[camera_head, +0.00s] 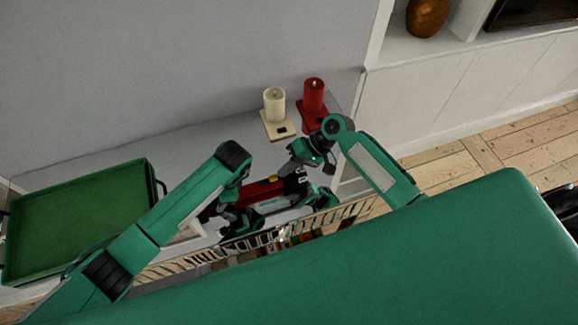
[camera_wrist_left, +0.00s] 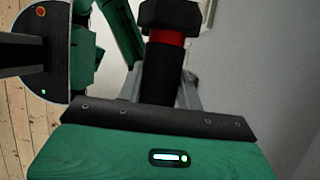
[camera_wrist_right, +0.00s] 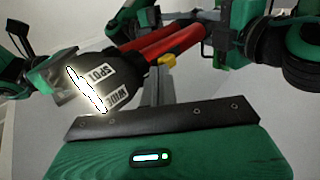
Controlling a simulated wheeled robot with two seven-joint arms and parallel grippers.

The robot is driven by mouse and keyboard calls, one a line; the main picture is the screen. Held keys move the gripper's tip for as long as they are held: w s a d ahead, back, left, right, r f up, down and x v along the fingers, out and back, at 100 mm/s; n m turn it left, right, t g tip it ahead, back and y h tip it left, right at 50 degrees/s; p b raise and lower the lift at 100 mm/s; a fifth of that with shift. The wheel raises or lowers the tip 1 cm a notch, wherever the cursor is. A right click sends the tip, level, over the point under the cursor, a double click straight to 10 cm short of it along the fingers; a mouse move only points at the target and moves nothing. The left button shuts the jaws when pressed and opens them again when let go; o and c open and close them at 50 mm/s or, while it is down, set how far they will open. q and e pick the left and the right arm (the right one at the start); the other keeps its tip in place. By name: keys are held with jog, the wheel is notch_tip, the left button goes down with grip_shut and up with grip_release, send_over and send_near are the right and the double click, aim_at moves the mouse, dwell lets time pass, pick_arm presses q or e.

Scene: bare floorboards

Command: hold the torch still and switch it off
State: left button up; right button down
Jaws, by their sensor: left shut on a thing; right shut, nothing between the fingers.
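The torch (camera_head: 258,188) has a red body, a black head and a yellow switch (camera_head: 272,178). In the right wrist view the torch body (camera_wrist_right: 165,43) slants across the top, and its black head (camera_wrist_right: 105,80) carries the labels SPOT and WIDE. Its lens end (camera_wrist_right: 78,98) looks bright. My left gripper (camera_head: 228,210) is shut on the torch; the left wrist view shows a black end with a red band (camera_wrist_left: 167,38) at its fingers. My right gripper (camera_wrist_right: 157,78) is shut and empty, with its tips close to the yellow switch; I cannot tell whether they touch.
A green tray (camera_head: 82,215) lies at the left. A wire basket (camera_head: 290,232) is in front of the torch, partly hidden by my arms.

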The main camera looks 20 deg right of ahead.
aim_at(263, 183)
jog(key=a, duration=0.3)
jog(key=shift+a, duration=0.3)
jog(key=v, duration=1)
jog(key=shift+d, duration=0.1)
pick_arm(q)
jog(key=o, duration=1.2)
